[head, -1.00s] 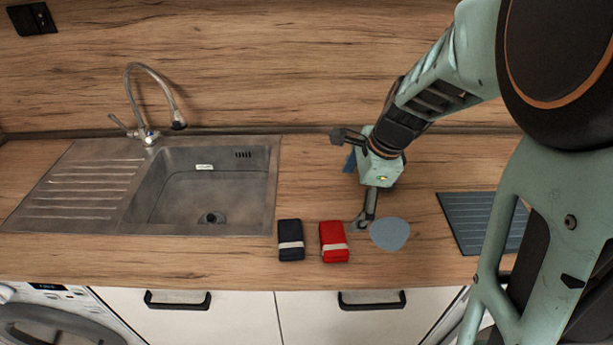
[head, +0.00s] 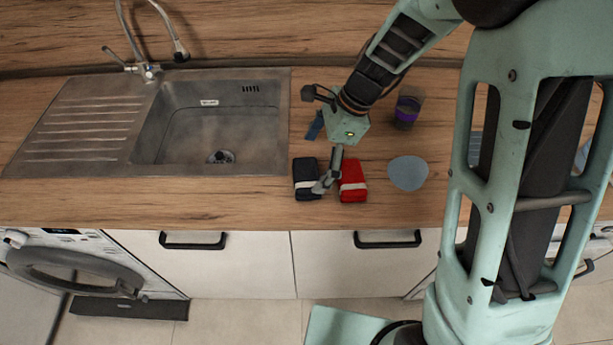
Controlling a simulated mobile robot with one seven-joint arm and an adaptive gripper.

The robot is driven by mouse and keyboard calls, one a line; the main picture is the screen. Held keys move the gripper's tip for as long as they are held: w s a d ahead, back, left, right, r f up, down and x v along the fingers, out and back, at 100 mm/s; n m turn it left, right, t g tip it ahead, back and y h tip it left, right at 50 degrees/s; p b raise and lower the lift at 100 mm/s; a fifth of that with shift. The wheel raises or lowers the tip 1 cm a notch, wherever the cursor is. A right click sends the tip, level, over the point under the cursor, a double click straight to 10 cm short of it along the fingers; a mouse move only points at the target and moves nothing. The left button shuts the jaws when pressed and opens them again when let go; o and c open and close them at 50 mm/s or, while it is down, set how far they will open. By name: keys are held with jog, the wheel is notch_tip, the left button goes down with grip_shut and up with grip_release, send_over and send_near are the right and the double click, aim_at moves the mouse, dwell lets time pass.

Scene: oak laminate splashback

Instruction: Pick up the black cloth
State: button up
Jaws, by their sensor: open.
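The black cloth (head: 306,174) is a small folded dark bundle with a pale band, lying on the wooden counter right of the sink. My gripper (head: 323,186) is over the front of the counter, pointing down, at the right edge of the black cloth. Its jaws are open. A fingertip overlaps the cloth's right front part in the picture; I cannot tell whether it touches. The cloth is not held.
A red folded cloth (head: 352,173) with a pale band lies close on the right, beside my gripper. A grey-blue round mat (head: 408,173) lies further right. A dark cup with a purple band (head: 407,112) stands behind. The sink (head: 215,125) is on the left.

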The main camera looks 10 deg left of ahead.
aim_at(306, 174)
jog(key=x, duration=0.5)
jog(key=shift+d, duration=0.1)
jog(key=c, duration=1.2)
